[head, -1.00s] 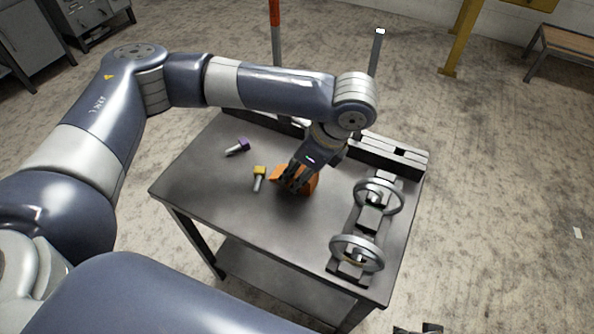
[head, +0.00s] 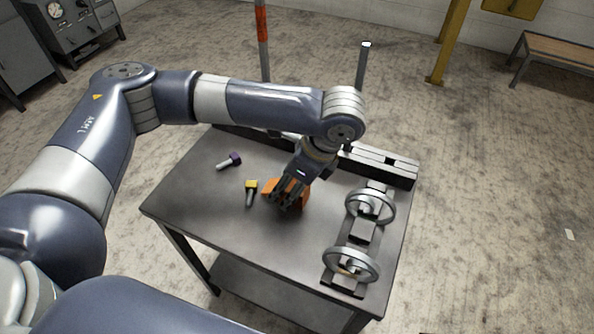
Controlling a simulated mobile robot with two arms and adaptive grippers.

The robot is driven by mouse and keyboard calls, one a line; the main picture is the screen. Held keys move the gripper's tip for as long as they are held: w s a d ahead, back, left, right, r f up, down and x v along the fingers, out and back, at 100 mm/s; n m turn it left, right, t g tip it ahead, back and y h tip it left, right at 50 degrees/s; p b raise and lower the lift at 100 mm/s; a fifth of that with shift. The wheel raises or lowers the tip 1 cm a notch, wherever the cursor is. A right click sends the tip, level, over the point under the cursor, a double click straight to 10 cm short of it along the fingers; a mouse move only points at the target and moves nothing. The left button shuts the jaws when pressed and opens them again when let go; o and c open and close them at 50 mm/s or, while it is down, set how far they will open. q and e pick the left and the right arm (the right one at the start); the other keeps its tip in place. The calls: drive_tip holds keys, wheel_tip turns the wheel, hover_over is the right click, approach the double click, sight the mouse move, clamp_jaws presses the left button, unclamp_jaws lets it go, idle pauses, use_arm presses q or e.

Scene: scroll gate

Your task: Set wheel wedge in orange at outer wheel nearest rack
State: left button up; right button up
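The orange wheel wedge (head: 302,194) sits on the dark table, left of the wheels. My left gripper (head: 284,204) reaches down over it, with its dark fingers in front of the wedge's near side. Part of the wedge is hidden, and I cannot tell whether the fingers are closed on it. Two grey handwheels stand on a dark mount at the table's right: the far wheel (head: 389,207) is nearest the rack, and the near wheel (head: 351,280) is toward the front edge. The dark slotted rack (head: 400,177) runs along the table's back edge. My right gripper is not in view.
A yellow-headed bolt-like piece (head: 251,185) and a purple-headed one (head: 235,158) lie on the table (head: 200,205) left of the wedge. The tabletop between wedge and wheels is clear. My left arm covers part of the rack.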

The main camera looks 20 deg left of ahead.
use_arm(q)
drive_tip(key=shift+d+r, duration=0.15)
drive_tip(key=shift+r, duration=0.3)
drive_tip(key=p+v, duration=0.3)
drive_tip(key=v, duration=0.7)
drive_tip(key=shift+r, duration=0.4)
drive_tip(key=shift+o, duration=0.5)
drive_tip(key=shift+d+r+p, duration=0.15)
drive_tip(key=shift+d+p, duration=0.05)
drive_tip(key=shift+p, duration=0.2)
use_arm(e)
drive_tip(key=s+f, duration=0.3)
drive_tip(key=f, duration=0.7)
use_arm(q)
drive_tip(key=p, duration=1.7)
hover_over(291, 183)
drive_tip(key=d, duration=0.2)
wheel_tip(291, 183, down, 6)
drive_tip(key=shift+f, duration=0.1)
drive_tip(key=x, duration=0.5)
drive_tip(key=shift+s+a+f, duration=0.1)
drive_tip(key=shift+s+f, duration=0.15)
drive_tip(key=shift+s, duration=0.05)
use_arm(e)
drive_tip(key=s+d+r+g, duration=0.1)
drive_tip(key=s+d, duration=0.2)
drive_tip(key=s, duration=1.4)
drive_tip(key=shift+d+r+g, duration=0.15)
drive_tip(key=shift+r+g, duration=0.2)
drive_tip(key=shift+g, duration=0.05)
